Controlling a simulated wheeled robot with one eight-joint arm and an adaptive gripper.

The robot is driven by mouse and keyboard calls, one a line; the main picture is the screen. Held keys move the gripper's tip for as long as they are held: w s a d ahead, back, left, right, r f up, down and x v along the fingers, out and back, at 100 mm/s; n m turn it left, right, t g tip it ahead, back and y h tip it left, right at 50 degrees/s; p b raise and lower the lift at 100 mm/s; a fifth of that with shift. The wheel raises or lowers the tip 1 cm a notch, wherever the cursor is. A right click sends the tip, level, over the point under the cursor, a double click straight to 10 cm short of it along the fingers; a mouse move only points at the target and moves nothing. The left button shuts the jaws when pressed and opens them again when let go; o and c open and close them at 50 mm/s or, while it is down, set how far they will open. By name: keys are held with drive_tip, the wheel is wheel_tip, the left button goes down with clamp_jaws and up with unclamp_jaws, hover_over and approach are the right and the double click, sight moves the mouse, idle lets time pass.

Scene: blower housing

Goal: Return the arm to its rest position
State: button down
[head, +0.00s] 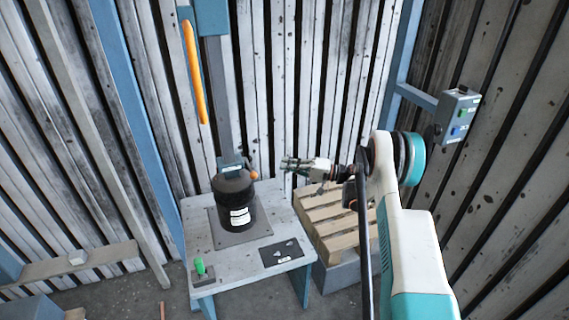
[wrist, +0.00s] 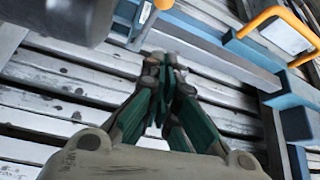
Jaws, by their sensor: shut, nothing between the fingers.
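My arm (head: 395,200) rises from the lower right of the head view and bends left at the elbow. My gripper (head: 286,163) is at its end, just right of the black canister and above the table's back right corner. In the wrist view my gripper (wrist: 166,62) has its fingers together with nothing between them. It points toward the slatted wall and touches nothing that I can make out.
A black canister (head: 234,205) stands on a plate on the white table (head: 200,240). A green-topped switch (head: 200,267) sits at the table's front left. A wooden pallet (head: 325,218) lies to the right. A control box (head: 458,115) hangs on the right wall.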

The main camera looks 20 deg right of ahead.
idle(0.3)
drive_tip(key=s+a+r+g+h, duration=0.1)
drive_tip(key=s+a+r+h, duration=0.2)
drive_tip(key=a+r, duration=0.4)
drive_tip(key=s+a+r+g+h, duration=0.25)
drive_tip(key=a+r, duration=0.25)
drive_tip(key=r, duration=0.5)
drive_tip(key=s+a+r+n+h, duration=0.1)
drive_tip(key=s+a+r+h, duration=0.15)
drive_tip(key=s, duration=0.35)
drive_tip(key=s+a+r+h, duration=0.1)
drive_tip(key=s+r+h, duration=0.15)
drive_tip(key=s, duration=0.45)
drive_tip(key=s+d+f+n+h, duration=0.1)
drive_tip(key=s+h, duration=0.1)
drive_tip(key=s, duration=0.6)
drive_tip(key=s+d+f+n+h, duration=0.1)
drive_tip(key=s+h, duration=0.1)
drive_tip(key=s, duration=0.6)
drive_tip(key=s+d+f+t+h, duration=0.1)
drive_tip(key=s+d+h, duration=0.1)
drive_tip(key=s, duration=0.6)
drive_tip(key=shift+s+n, duration=0.3)
drive_tip(key=shift+n, duration=0.1)
